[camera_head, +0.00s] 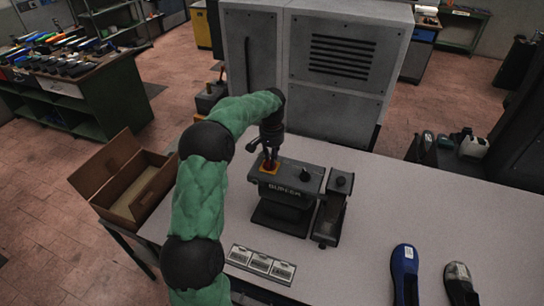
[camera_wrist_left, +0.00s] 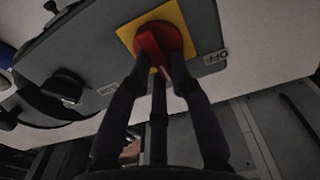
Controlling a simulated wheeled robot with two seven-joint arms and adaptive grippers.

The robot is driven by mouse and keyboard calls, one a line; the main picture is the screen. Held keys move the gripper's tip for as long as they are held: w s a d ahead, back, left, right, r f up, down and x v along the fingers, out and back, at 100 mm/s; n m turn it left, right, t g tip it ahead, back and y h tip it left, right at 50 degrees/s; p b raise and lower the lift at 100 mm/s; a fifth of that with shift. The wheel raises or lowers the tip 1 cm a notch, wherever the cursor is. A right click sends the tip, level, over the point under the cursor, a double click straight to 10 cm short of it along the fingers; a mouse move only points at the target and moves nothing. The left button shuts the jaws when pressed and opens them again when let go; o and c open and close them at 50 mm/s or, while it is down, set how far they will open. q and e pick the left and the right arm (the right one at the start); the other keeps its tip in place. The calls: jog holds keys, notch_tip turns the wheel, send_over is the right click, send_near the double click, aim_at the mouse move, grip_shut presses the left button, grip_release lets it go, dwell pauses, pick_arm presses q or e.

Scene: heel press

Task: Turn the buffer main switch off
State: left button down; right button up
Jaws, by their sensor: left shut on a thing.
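The buffer (camera_head: 284,192) is a dark grey machine on the light table, with "BUFFER" lettering on its front. Its main switch is a red rotary knob (camera_wrist_left: 158,43) on a yellow square plate (camera_wrist_left: 185,22), seen at the top of the machine. An "OFF" label (camera_wrist_left: 216,57) sits beside the plate in the left wrist view; the knob's grip bar is tilted and does not clearly line up with it. My left gripper (camera_wrist_left: 160,65) is shut on the red knob; in the head view the gripper (camera_head: 270,157) comes down on it from above. My right gripper is not in view.
Labelled plates (camera_head: 261,264), a blue shoe (camera_head: 405,272) and a dark shoe (camera_head: 459,283) lie in front. An open cardboard box (camera_head: 124,180) is left; a grey cabinet (camera_head: 340,60) stands behind.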

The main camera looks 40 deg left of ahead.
pick_arm(q)
jog(key=n, duration=0.4)
jog(key=shift+a, duration=0.25)
jog(key=shift+s+a+n, duration=0.1)
jog(key=shift+n, duration=1.05)
jog(key=shift+s+a+n, duration=0.1)
jog(key=shift+n, duration=1.05)
jog(key=c, duration=1.1)
grip_release()
notch_tip(320, 180, up, 12)
jog(key=shift+r, duration=0.1)
